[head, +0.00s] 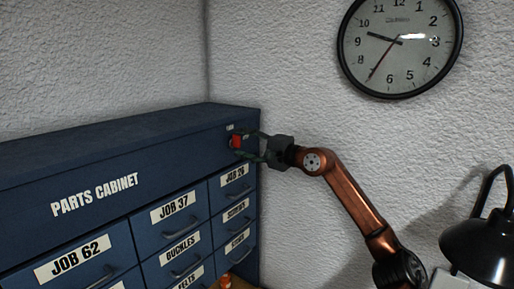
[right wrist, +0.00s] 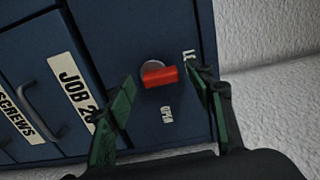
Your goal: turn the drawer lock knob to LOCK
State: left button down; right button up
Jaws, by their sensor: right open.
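The drawer lock knob (head: 236,142) is a red block on the upper right of the blue parts cabinet's front. In the right wrist view the red knob (right wrist: 160,77) sits on a round silver base, its bar lying nearly level in that picture. A white OPEN label (right wrist: 167,114) is below it there; another label (right wrist: 187,57), starting with L, is at its right, partly hidden by a finger. My right gripper (head: 240,144) is open, its green fingers (right wrist: 160,82) on either side of the knob, seemingly with gaps. My left gripper is not in view.
The blue cabinet (head: 120,152) has labelled drawers with protruding handles below the knob. A textured white wall stands right beside the cabinet. A black lamp (head: 482,245) is at the lower right, and a clock (head: 399,45) hangs above. A small orange object (head: 225,281) is at the bottom.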

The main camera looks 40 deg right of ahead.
jog(key=v, duration=1.1)
dwell(0.6)
